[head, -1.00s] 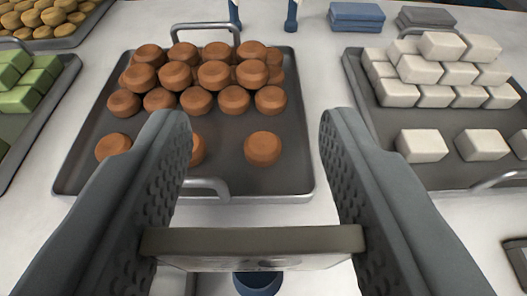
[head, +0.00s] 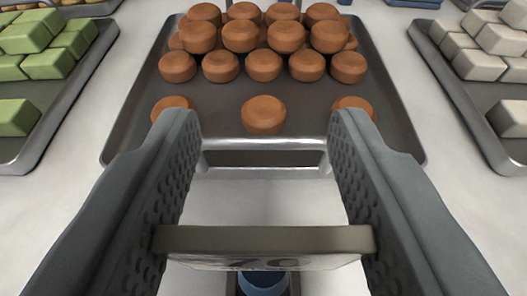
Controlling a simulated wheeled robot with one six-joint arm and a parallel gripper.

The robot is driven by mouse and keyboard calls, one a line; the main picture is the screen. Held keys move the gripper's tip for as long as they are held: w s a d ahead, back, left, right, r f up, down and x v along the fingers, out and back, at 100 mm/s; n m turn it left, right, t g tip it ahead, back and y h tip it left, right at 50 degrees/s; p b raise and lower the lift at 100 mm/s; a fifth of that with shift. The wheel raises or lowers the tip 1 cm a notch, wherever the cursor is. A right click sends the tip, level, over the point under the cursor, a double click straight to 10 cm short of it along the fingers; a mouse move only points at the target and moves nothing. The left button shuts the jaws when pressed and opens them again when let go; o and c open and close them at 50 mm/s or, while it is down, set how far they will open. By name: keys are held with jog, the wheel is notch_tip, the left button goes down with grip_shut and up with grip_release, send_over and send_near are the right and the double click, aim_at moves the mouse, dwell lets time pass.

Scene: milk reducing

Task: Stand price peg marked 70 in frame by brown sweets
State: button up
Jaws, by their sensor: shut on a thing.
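My gripper (head: 263,135) is shut on the price peg (head: 264,240), a flat grey-brown plate held crosswise between the fingers. Dark marks on its pale front face are strongly foreshortened; they look like 70, but I cannot read them surely. A blue round part (head: 262,283) shows below the plate. The brown sweets (head: 263,114) lie on a dark metal tray (head: 135,118) ahead, several piled at the back and 3 in a front row. A metal loop like a handle or frame (head: 263,143) stands at the tray's near edge, between and beyond my fingertips.
A tray of green blocks (head: 48,65) lies to the left and a tray of white blocks (head: 495,50) to the right. Pale counter shows between the trays and in front of the brown sweets' tray.

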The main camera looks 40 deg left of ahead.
aim_at(264, 289)
jog(key=shift+f, duration=1.55)
jog(key=shift+f, duration=0.15)
jog(key=o, duration=1)
jog(key=shift+o, duration=0.2)
jog(key=v, duration=1.7)
jog(key=s+a+f+m+t+h, duration=0.2)
jog(key=s+a+f+h, duration=0.1)
jog(key=s, duration=0.5)
jog(key=s+a+f+m+t+h, duration=0.1)
jog(key=s+a+f+m+h, duration=0.1)
jog(key=s+f, duration=0.3)
jog(key=s+a+f+m+t+h, duration=0.2)
jog(key=s+a+f+m+h, duration=0.1)
jog(key=s, duration=1)
jog(key=shift+a+f+t+h, duration=0.3)
jog(key=shift+f, duration=0.15)
